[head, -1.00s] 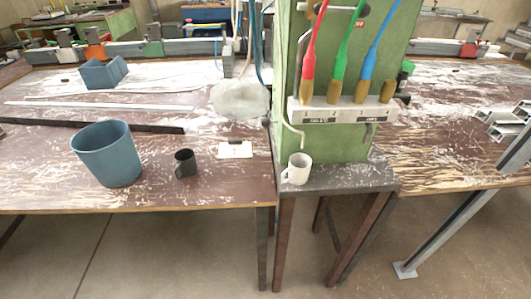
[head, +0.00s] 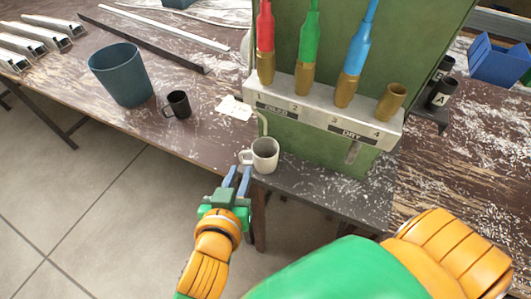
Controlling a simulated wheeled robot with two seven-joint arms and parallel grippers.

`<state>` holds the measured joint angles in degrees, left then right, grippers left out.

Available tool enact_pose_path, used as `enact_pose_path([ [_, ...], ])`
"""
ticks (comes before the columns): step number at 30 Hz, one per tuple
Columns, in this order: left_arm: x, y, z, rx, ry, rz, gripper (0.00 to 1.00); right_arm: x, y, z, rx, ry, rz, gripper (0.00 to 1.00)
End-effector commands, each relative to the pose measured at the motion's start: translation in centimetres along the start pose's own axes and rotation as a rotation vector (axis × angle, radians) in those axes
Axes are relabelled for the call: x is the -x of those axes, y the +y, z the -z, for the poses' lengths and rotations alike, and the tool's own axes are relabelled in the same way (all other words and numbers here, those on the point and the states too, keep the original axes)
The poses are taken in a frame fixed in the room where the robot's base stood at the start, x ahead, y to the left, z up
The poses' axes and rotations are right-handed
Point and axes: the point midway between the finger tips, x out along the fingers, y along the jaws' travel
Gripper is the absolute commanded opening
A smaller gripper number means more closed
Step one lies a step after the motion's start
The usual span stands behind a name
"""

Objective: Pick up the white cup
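The white cup (head: 265,155) stands upright on the small dark bench in front of the green panel in the head view. Its handle points to the left. My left gripper (head: 239,170) is just in front of the cup, at the lower left, close below the handle. Its two blue fingers are apart with nothing visible between them. I cannot tell whether a fingertip touches the handle. My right gripper is not in view.
The green panel (head: 330,150) with its white holder (head: 320,110) of colored tools stands right behind the cup. A black mug (head: 178,104) and a blue bin (head: 120,75) are on the left table. Dark cups (head: 441,92) and a blue box (head: 499,62) are at right.

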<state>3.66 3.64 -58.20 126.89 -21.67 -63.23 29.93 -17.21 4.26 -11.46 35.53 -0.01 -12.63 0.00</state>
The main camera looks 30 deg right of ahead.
Motion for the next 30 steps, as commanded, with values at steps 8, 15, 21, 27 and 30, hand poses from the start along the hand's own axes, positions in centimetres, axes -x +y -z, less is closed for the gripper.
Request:
enact_pose_path([
  [8, -5.0, -0.4, 0.9, -0.002, 0.0, 0.002, 0.25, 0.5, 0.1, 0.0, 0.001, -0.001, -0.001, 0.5],
  [15, -6.0, -0.4, 0.8, 0.0, 0.0, 0.0, 0.25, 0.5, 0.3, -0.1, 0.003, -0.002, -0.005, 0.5],
  [21, -6.0, -0.4, 0.8, 0.0, -0.001, 0.0, 0.0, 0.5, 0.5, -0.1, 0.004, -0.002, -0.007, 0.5],
  [27, -6.0, -0.4, 0.8, 0.0, -0.001, 0.0, 0.0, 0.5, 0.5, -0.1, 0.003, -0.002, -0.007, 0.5],
  [30, -6.0, -0.4, 0.8, 0.0, -0.001, 0.0, 0.0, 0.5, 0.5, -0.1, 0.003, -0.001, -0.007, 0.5],
])
